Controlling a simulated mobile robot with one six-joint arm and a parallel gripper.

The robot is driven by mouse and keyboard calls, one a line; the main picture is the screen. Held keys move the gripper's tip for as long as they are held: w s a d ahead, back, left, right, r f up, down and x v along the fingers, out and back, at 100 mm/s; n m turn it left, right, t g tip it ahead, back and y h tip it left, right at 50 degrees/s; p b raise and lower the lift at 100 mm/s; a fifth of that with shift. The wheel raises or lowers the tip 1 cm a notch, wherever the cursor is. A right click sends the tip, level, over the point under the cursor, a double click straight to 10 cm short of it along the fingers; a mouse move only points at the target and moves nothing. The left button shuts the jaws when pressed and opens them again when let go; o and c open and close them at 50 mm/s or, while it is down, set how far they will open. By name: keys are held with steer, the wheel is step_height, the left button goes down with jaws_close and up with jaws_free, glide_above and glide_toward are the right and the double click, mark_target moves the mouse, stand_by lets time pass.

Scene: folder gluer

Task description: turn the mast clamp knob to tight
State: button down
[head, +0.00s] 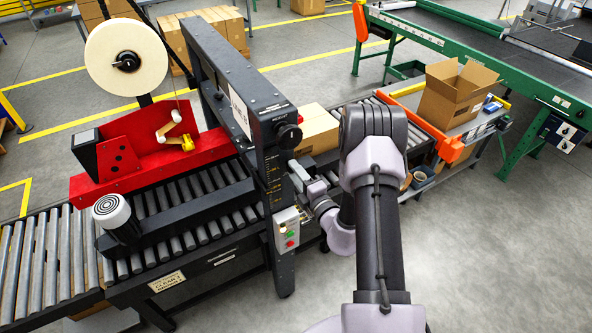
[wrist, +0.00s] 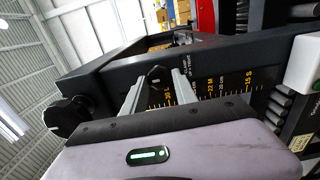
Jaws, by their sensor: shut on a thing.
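The mast clamp knob (wrist: 155,74) is a small black knob on the dark mast, beside the yellow height scale (wrist: 212,90). In the wrist view my gripper (wrist: 157,82) has one pale finger on each side of it and is shut on it. The knob's lower part and which way it is turned are hard to make out. In the head view my gripper (head: 296,170) reaches the right face of the mast (head: 272,178), and the clamp knob cannot be made out there.
A larger round black knob (head: 288,136) sits higher on the mast, left in the wrist view (wrist: 68,116). A control box with green and red buttons (head: 287,230) is just below my gripper. A cardboard box (head: 317,130) lies on the rollers behind. Open floor is at the right.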

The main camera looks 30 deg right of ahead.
stand_by(0.4)
steer(key=c, duration=1)
jaws_free()
steer(key=s+b, duration=0.1)
steer(key=s, duration=1.6)
steer(key=shift+s+d+b, duration=0.2)
steer(key=shift+d+b, duration=0.05)
steer(key=shift+b, duration=0.05)
